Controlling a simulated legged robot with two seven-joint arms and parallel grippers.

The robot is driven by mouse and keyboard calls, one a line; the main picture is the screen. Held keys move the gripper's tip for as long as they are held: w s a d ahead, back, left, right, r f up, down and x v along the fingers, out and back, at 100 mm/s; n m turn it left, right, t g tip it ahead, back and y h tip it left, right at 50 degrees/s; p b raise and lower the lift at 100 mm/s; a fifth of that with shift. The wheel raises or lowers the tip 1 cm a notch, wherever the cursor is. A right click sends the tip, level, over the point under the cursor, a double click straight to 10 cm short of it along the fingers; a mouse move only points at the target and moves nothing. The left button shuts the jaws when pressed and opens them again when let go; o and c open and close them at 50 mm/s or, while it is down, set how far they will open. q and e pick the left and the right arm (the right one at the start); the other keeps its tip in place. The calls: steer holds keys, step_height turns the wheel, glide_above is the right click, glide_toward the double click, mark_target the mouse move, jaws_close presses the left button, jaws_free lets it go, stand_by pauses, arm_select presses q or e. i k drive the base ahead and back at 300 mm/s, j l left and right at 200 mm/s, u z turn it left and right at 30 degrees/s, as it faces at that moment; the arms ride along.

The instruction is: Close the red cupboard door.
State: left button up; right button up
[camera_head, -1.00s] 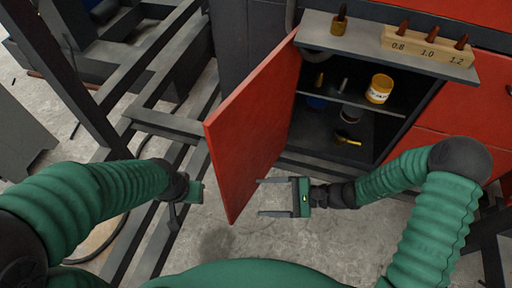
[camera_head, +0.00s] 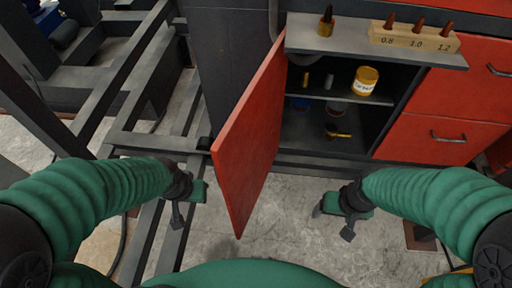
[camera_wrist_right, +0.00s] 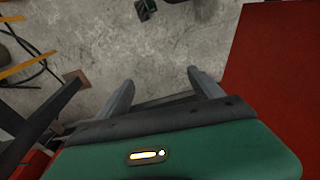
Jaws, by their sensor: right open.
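The red cupboard door (camera_head: 250,140) stands open in the head view, swung out from the cupboard's left side toward me. The cupboard's dark inside (camera_head: 310,130) shows to its right. My right gripper (camera_head: 345,208) is open and empty, right of the door and apart from it, in front of the cupboard. Its two spread fingers (camera_wrist_right: 160,88) show in the right wrist view with bare floor beyond them. A red panel (camera_wrist_right: 280,75) fills that view's right side; I cannot tell which panel it is. My left gripper (camera_head: 186,196) is left of the door; its jaws are unclear.
The cupboard shelf holds a yellow-orange jar (camera_head: 366,81); a yellow-handled item (camera_head: 338,134) lies below. A wooden block (camera_head: 414,38) with several pointed bits stands on the grey top (camera_head: 375,50). Red drawers (camera_head: 440,139) are at right. Dark metal beams (camera_head: 150,75) stand at left.

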mark_target(245, 150)
steer(key=j+z, duration=0.35)
steer(key=j, duration=0.15)
steer(key=j+z, duration=0.35)
steer(key=j, duration=0.2)
steer(key=k+j+z, duration=0.1)
steer(key=j+z, duration=0.4)
steer(key=j, duration=0.25)
steer(key=k+j+z, duration=0.1)
steer(key=j, duration=1.05)
